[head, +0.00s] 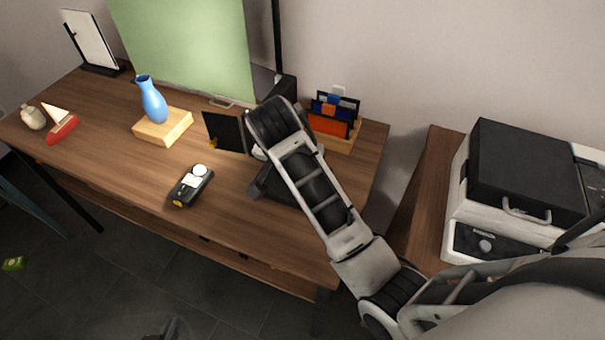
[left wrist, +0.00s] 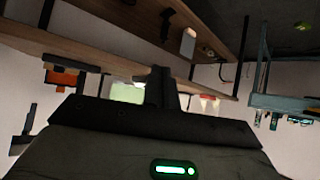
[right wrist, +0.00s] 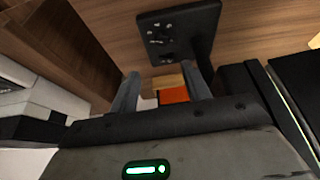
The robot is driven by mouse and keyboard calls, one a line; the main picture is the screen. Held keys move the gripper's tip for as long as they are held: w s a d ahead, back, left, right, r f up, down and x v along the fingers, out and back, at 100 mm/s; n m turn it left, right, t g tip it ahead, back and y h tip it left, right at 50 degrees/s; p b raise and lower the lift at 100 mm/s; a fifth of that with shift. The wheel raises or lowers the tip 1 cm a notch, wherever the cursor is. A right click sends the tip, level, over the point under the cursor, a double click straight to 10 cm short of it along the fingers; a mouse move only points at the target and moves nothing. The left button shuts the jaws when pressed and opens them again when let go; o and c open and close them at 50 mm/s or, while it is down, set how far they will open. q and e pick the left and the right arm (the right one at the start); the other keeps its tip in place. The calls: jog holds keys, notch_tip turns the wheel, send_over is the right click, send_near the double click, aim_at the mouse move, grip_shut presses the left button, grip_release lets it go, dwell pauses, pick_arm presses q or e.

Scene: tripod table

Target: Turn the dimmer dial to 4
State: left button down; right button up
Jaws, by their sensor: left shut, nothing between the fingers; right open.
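My right gripper's fingers (right wrist: 163,90) are apart with nothing held.
The desk (head: 110,140) also bears a blue vase (head: 154,103) on a wooden block, a toy boat (head: 61,130), a black panel (head: 225,132) and an organizer (head: 338,118). The desk around the box is clear.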

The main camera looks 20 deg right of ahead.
aim_at(326, 277)
jog(key=shift+a+r, duration=0.1)
jog(key=shift+a, duration=0.3)
